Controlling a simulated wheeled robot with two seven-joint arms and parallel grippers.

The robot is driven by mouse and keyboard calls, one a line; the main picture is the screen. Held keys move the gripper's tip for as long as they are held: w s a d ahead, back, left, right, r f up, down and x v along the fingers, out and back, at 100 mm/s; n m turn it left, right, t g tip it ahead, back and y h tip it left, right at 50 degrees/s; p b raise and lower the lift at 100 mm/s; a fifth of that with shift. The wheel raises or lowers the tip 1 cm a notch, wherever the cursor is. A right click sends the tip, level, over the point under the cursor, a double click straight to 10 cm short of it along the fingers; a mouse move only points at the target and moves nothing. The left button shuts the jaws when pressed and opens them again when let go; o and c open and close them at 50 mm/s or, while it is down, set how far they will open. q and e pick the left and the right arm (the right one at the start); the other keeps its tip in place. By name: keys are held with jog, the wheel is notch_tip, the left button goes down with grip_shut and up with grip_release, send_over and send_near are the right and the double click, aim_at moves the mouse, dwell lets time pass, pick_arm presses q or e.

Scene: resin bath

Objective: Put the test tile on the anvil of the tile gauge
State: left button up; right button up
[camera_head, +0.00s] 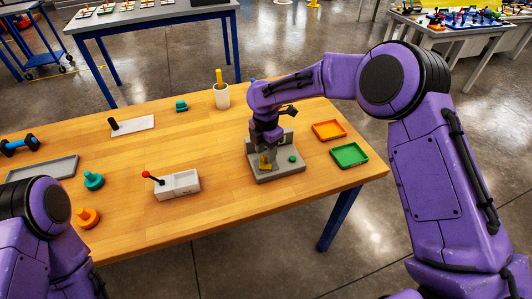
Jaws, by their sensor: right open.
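The grey tile gauge (285,174) stands on the wooden table right of centre, with a flat base, an upright back and a green button (292,159). A small yellow piece, which looks like the test tile (265,164), is at the left part of the gauge, directly below my right gripper (267,150). My right gripper points down over the gauge and is open. The gripper and the arm above it hide part of the gauge, and I cannot tell whether the fingers touch the yellow piece. My left arm shows at the lower left; its gripper is not in view.
An orange tray (328,130) and a green tray (350,154) lie right of the gauge. A white box with a red-knobbed lever (180,187) stands to its left. A white cup (222,98) is behind. Teal and orange knobs and a grey tray (42,169) are at left.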

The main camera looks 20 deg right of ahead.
notch_tip(320, 180, up, 11)
jog(key=b, duration=0.1)
dwell(2.1)
